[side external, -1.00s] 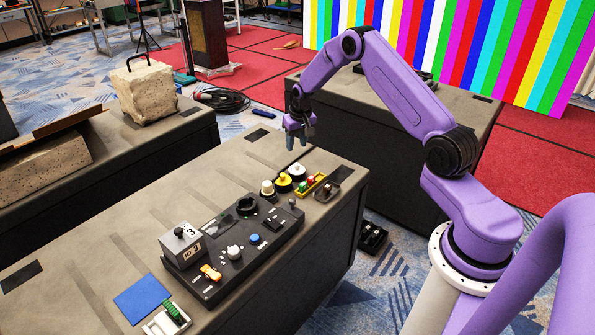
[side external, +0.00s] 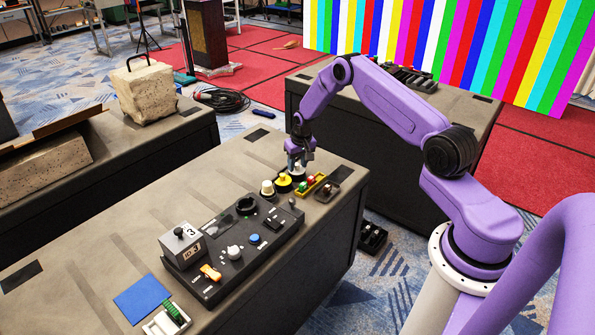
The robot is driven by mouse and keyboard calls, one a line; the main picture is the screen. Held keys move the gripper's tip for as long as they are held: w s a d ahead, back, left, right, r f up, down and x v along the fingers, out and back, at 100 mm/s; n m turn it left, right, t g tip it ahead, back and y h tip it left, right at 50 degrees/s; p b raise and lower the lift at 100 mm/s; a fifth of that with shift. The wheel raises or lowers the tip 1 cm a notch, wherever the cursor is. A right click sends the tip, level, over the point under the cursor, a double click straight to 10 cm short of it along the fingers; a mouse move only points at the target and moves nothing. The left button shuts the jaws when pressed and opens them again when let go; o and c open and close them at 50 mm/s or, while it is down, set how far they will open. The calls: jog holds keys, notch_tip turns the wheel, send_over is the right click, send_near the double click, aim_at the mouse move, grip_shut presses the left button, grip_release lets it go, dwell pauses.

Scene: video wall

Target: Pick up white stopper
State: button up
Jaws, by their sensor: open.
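A white stopper (side external: 298,174) stands on the table near its far right edge, at the end of a row with a yellow round piece (side external: 283,185) and a cream round piece (side external: 267,188). My gripper (side external: 300,163) points down right over the white stopper, with its fingers open. The fingers hide the stopper's upper part. I cannot tell whether they touch it or reach around it.
A yellow tray (side external: 312,188) with small red and green items sits close to the right of the stopper, with a small dark tray (side external: 327,192) beside it. A black control panel (side external: 222,270) with knobs lies in front. The table's left part is mostly clear.

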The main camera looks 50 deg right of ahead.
aim_at(297, 165)
jog(key=shift+f, duration=0.1)
dwell(0.7)
jog(key=c, duration=0.7)
jog(key=shift+r, duration=2.8)
